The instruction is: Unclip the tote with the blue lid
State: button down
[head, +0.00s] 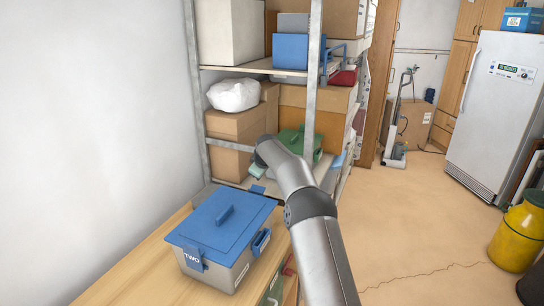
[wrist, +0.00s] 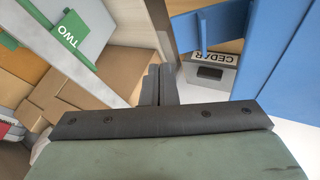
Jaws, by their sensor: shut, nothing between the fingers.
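The tote with the blue lid (head: 222,222) stands on a wooden surface at lower left in the head view, its lid on. A blue tab (head: 257,189) sticks out at the far edge. My gripper (head: 256,171) is just beyond that edge, apparently above it. In the wrist view my gripper (wrist: 160,85) is shut and empty, left of the blue lid (wrist: 285,55) and a grey wall with an upside-down "CEDAR" label (wrist: 213,57). Whether the fingers touch the tote is unclear.
Behind stands a metal shelf rack (head: 313,80) with cardboard boxes, a white bag (head: 234,95) and a green-lidded tote (head: 298,140). It is close to my arm. A white fridge (head: 500,110) and a yellow canister (head: 518,235) stand right; the floor between is open.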

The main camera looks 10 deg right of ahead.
jog(key=w+d+r+p, duration=0.2)
jog(key=d+r+p, duration=0.1)
jog(key=d+r, duration=0.3)
jog(key=s+a+r+m+g, duration=0.1)
jog(key=s+a+r+g, duration=0.1)
jog(key=s+a+r, duration=0.7)
jog(key=s+r+m+g, duration=0.1)
jog(key=s+m, duration=0.2)
jog(key=s, duration=1.4)
jog(key=s+f+m+g, duration=0.1)
jog(key=s+f, duration=0.2)
jog(key=s, duration=0.9)
jog(key=s+f+m+g, duration=0.1)
jog(key=s+f, duration=0.3)
jog(key=s, duration=0.8)
jog(key=s+f+m+g, duration=0.1)
jog(key=s+f+m, duration=0.2)
jog(key=s, duration=0.9)
jog(key=shift+s+d+f, duration=0.25)
jog(key=shift+s+f, duration=0.15)
